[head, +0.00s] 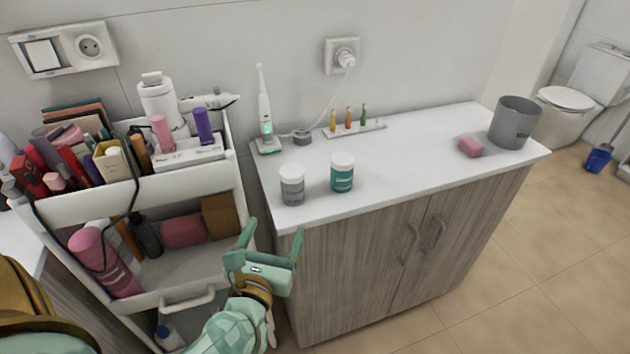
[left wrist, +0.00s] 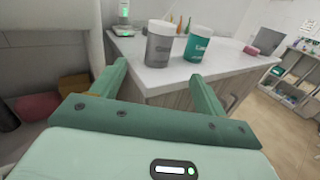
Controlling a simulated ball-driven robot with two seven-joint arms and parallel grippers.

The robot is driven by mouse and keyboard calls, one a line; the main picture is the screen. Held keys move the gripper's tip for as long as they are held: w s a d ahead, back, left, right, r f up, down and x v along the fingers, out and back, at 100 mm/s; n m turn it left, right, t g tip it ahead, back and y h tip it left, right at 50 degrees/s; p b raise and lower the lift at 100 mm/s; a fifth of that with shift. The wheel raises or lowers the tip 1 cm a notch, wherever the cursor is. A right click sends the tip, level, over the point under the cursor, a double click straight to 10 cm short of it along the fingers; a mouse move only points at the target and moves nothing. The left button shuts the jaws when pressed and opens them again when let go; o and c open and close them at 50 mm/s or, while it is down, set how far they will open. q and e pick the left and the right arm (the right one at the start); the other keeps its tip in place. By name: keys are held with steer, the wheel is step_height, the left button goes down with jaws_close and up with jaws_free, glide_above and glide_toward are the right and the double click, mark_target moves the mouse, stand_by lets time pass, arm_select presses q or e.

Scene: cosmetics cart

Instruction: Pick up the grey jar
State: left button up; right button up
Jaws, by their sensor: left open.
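The grey jar (head: 292,186) with a white lid stands upright on the white counter (head: 420,150), near its front left corner. The grey jar also shows in the left wrist view (left wrist: 159,46), beyond and between the fingertips. A teal jar (head: 342,173) with a white lid stands just right of it, apart from it; it shows in the left wrist view too (left wrist: 197,45). My left gripper (head: 272,238) is open and empty, in front of the counter's front left edge and below the jar, not touching it. My right gripper is not in view.
A white cart (head: 150,184) full of cosmetics stands left of the counter. An electric toothbrush (head: 264,112), a toothbrush stand (head: 356,130), a pink soap (head: 471,148) and a grey bin (head: 515,123) are on the counter.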

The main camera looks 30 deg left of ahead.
mark_target(288, 192)
arm_select(q)
steer(key=shift+n, duration=0.3)
steer(key=x, duration=1)
steer(key=shift+w+a, duration=0.3)
steer(key=b+x, duration=0.1)
steer(key=x, duration=0.4)
steer(key=shift+w+r, duration=0.15)
steer(key=shift+w, duration=0.1)
steer(key=c, duration=1.1)
